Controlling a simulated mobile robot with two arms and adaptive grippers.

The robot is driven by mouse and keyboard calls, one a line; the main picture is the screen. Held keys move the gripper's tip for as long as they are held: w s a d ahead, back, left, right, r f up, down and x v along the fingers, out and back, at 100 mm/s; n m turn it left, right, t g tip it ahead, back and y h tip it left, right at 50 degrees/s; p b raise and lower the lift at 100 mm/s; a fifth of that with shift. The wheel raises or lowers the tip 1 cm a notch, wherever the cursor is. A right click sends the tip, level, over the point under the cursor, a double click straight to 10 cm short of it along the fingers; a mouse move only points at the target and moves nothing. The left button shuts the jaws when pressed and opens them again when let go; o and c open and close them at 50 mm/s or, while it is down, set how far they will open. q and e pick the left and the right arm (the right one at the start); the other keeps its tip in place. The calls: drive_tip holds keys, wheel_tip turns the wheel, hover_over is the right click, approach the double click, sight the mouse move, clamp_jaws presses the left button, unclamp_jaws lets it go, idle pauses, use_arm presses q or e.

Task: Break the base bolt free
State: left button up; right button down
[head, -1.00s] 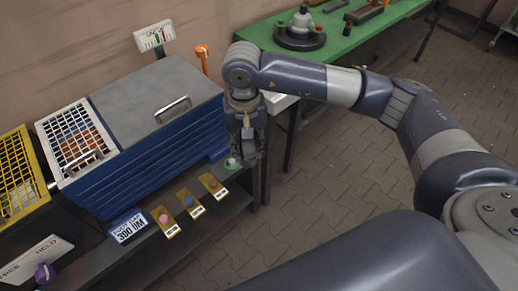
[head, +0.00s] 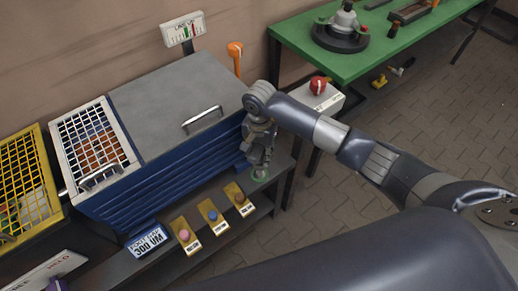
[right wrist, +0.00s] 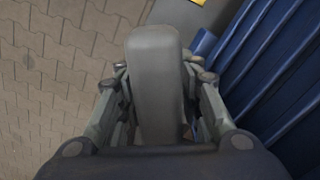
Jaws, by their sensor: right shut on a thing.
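My right gripper (head: 260,166) points down beside the right end of the blue cabinet, over the front bench. In the right wrist view it (right wrist: 160,105) is shut on a grey, round-ended bar (right wrist: 158,75). In the head view this bar is too small to make out. A round black base fixture (head: 341,36) with red and green knobs stands on the green table. I cannot make out a base bolt. My left gripper is out of view.
The blue cabinet (head: 165,165) with its grey lid stands close left of the gripper. Three coloured buttons on plates (head: 213,216) line the bench front. A white box (head: 322,103) with a red knob, an orange handle (head: 236,58) and the green table (head: 410,38) lie beyond. The paved floor at right is clear.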

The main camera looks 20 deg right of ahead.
sight(259, 164)
drive_tip(key=shift+w, duration=0.1)
drive_tip(key=shift+f+b, duration=0.3)
drive_tip(key=shift+f, duration=0.4)
drive_tip(key=shift+f+b, duration=0.5)
drive_tip(key=shift+f, duration=0.1)
drive_tip(key=shift+f+b, duration=0.5)
drive_tip(key=shift+f, duration=0.35)
drive_tip(key=shift+f+b, duration=1.15)
drive_tip(key=shift+f, duration=0.05)
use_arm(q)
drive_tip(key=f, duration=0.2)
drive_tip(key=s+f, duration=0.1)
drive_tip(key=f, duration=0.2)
